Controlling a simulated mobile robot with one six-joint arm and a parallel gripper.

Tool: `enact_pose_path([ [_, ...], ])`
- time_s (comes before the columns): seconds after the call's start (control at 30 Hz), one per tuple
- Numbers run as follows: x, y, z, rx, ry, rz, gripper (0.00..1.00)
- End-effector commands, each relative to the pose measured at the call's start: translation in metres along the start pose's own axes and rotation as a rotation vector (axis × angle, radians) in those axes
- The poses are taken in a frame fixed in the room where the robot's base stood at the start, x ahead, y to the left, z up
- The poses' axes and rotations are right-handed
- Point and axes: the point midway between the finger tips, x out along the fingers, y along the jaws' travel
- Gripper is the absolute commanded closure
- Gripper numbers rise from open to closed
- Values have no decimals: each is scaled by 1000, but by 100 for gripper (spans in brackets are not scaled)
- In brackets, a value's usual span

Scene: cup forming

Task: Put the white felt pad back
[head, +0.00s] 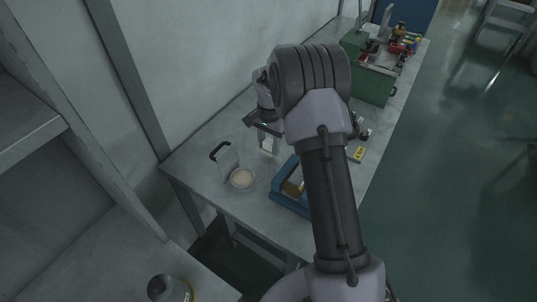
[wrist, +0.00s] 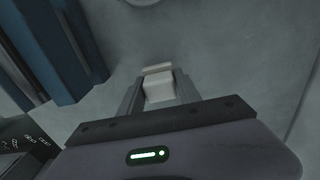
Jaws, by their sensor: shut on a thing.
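My gripper (head: 264,132) is over the workbench, left of my raised arm. It is shut on the white felt pad (head: 268,146), a small pale block between the fingers. In the wrist view my gripper (wrist: 157,88) has one finger on each side of the white felt pad (wrist: 158,87), which sticks out a little past the fingertips. Bare grey bench top shows around it. I cannot tell whether the pad touches the bench.
A blue tray (head: 284,201) with a tan thing in it stands near the bench's front end. A round dish (head: 242,179) and an upright pale plate with a black handle (head: 220,151) are to the left. A green box (head: 372,88) stands farther back. Bare bench (head: 196,150) lies at far left.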

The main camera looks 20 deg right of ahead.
Motion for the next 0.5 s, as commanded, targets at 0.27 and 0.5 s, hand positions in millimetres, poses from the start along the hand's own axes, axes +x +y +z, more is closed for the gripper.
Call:
enact_pose_path([
  [0.27, 25, 0, 0, -1, 0, 0, 100],
  [0.5, 28, 0, 0, -2, 0, 0, 50],
])
